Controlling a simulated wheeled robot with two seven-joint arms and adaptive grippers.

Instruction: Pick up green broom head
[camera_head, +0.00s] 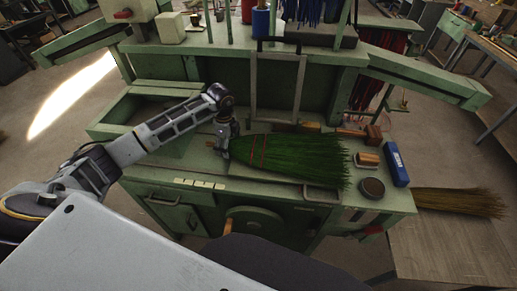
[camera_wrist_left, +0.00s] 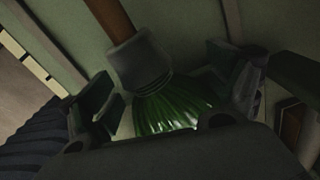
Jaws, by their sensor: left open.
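The green broom head (camera_head: 295,157) lies on the green workbench, its bristles fanning to the right and its narrow neck to the left. My left gripper (camera_head: 223,150) points down at the neck end. In the left wrist view the open fingers of my left gripper (camera_wrist_left: 165,105) stand on both sides of the broom's grey collar and green bristles (camera_wrist_left: 165,110), with no clear contact. A brown stick (camera_wrist_left: 110,20) runs into the grey collar (camera_wrist_left: 138,62). My right gripper is not in view.
A blue box (camera_head: 396,164), a round dark tin (camera_head: 372,188) and a wooden brush (camera_head: 367,160) sit right of the bristles. A straw broom (camera_head: 460,201) lies on the table at right. A metal frame (camera_head: 277,85) stands behind the broom head. An open tray (camera_head: 150,92) is at left.

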